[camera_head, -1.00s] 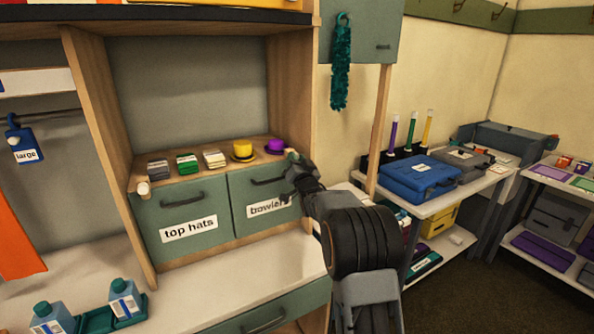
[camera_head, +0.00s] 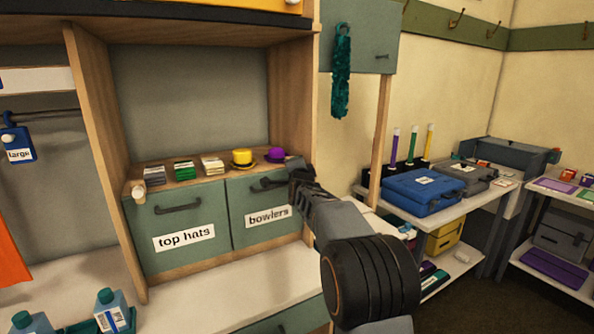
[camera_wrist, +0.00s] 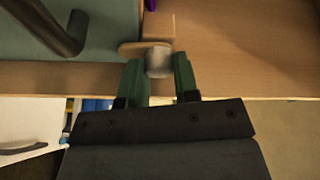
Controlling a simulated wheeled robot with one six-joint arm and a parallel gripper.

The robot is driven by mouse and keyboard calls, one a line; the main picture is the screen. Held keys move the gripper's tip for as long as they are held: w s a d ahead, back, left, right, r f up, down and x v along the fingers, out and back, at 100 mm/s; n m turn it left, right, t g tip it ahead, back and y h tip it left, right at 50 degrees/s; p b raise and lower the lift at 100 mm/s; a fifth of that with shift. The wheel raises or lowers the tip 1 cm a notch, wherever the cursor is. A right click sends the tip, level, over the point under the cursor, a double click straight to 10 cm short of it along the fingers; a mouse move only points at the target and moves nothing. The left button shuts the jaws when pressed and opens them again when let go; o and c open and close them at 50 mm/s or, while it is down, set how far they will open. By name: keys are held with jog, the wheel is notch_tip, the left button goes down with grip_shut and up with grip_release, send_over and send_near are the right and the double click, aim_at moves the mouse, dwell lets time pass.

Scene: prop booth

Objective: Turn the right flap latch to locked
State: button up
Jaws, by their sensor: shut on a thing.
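The right flap is the green panel labelled "bowlers" (camera_head: 244,205), standing closed in the head view. Its latch is at its top right corner, hidden by my gripper (camera_head: 298,170) in that view. In the wrist view, the latch is a wooden bar (camera_wrist: 130,47) with a pale grey knob (camera_wrist: 158,64). The bar points left from the knob, its end by the edge of the green flap (camera_wrist: 105,30). My gripper (camera_wrist: 159,72) is shut on the knob, with one green fingertip on each side of it.
The left flap labelled "top hats" (camera_head: 158,222) has its own pale latch knob (camera_head: 138,191). A yellow hat (camera_head: 242,158) and a purple hat (camera_head: 277,155) stand on the ledge above the flaps. A dark handle (camera_wrist: 48,25) projects near my gripper.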

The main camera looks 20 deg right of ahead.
jog(key=shift+m+g, duration=0.3)
jog(key=shift+m, duration=0.6)
jog(key=o, duration=0.9)
jog(key=b+v, duration=0.2)
jog(key=v, duration=1.1)
jog(key=shift+s+a+b, duration=0.15)
jog(key=shift+s+b, duration=0.15)
jog(key=shift+s, duration=0.1)
